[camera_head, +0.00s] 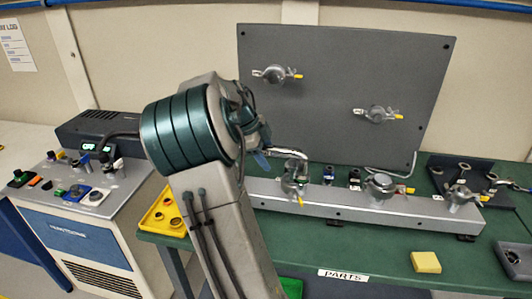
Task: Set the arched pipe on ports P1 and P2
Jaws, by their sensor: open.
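A bent silver pipe (291,151) shows just right of my gripper, its curved end above the left clamped port (293,184) of the long grey rail. I cannot tell whether it touches that port. Another thin bent silver pipe (392,171) shows behind the rail, near its middle port (382,186). Which one is the arched pipe is unclear. A third clamped port (460,196) is at the rail's right end. The P1 and P2 labels are too small to read. My gripper (262,158) is open, mostly hidden behind my arm's wrist.
An upright grey panel (335,45) with two clamped fittings stands behind the rail. A yellow tray (165,215) is left, a dark tray (455,170) right. A yellow block (425,262) lies on the green bench (360,240). A control console (80,215) stands left.

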